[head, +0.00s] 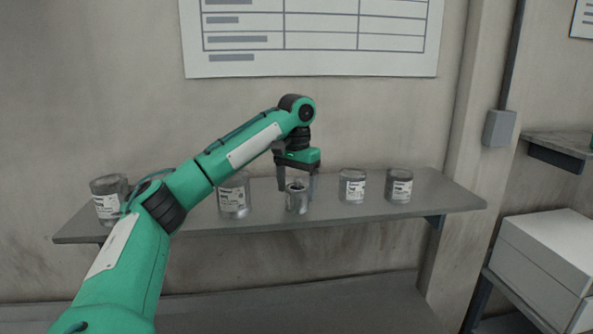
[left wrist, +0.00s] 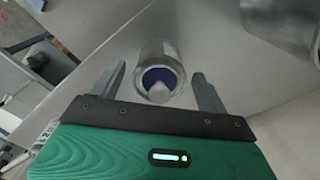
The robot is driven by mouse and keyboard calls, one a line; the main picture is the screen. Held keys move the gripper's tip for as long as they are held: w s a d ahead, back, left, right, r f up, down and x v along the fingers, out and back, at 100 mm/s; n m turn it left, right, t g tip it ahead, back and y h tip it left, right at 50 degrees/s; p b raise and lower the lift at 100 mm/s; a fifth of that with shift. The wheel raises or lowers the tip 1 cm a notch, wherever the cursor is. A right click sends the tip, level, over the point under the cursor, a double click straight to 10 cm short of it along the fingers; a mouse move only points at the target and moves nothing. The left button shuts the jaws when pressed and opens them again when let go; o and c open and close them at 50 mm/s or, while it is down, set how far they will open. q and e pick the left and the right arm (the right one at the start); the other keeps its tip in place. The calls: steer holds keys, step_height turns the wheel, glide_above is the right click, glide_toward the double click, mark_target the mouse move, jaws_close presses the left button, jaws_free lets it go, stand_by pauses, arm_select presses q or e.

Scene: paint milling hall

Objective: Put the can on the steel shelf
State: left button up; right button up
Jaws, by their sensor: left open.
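A small open-topped metal can (head: 297,199) stands upright on the grey steel shelf (head: 445,198), near its middle. In the left wrist view the can (left wrist: 158,54) shows dark blue inside with a pale patch. My left gripper (head: 296,188) points down from above, its jaws open with one finger on each side of the can. In the left wrist view the can lies between the spread fingers (left wrist: 158,78), with gaps at both sides. My right gripper is out of view.
Labelled cans stand along the shelf: one (head: 234,196) left of the gripper, two (head: 353,187) (head: 399,187) to the right, one (head: 107,199) at the far left. A wall chart (head: 310,72) hangs behind. A white box (head: 550,255) stands at the right.

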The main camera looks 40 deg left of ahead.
arm_select(q)
steer(key=shift+r, duration=6)
steer(key=shift+f, duration=0.1)
